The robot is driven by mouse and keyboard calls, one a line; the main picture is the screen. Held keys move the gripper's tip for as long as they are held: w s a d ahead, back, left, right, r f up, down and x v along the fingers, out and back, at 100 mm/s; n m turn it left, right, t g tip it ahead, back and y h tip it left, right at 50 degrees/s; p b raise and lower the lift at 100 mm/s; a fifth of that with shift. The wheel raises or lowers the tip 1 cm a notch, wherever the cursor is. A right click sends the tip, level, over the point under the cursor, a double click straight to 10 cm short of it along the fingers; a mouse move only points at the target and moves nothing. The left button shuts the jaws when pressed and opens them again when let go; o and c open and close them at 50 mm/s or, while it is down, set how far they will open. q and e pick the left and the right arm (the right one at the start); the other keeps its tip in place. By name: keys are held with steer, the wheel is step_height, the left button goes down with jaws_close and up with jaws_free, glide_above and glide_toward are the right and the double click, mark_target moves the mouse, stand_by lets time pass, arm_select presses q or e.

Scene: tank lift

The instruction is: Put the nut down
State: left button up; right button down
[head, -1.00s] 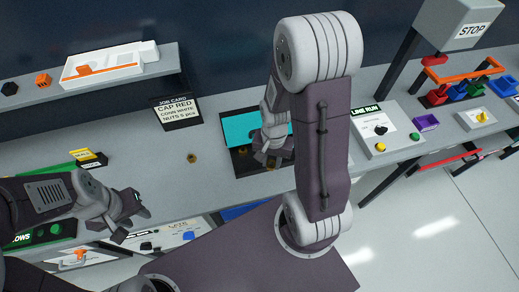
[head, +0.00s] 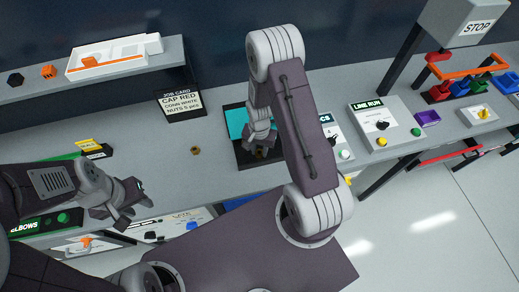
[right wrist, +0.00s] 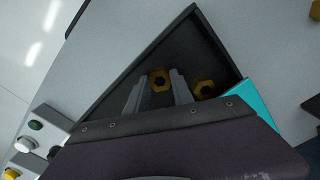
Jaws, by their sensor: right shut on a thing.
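A brass hex nut (right wrist: 160,79) is between the fingertips of my right gripper (right wrist: 158,90), which is shut on it over the dark tray (right wrist: 165,45). I cannot tell whether this nut touches the tray floor. A second brass nut (right wrist: 204,89) lies in the tray, just beside the right finger. In the head view the right gripper (head: 262,146) reaches down into the tray (head: 243,158), and my arm partly hides it. Another nut (head: 195,150) lies on the bench left of the tray. My left gripper (head: 133,202) is open and empty by the bench's front edge.
A cyan panel (head: 236,121) fills the tray's back left part. A control box (head: 385,127) with buttons is to the right. The bench around the loose nut is clear.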

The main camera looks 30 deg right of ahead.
steer(key=shift+f, duration=0.1)
steer(key=c, duration=1.1)
jaws_free()
steer(key=shift+s, duration=0.1)
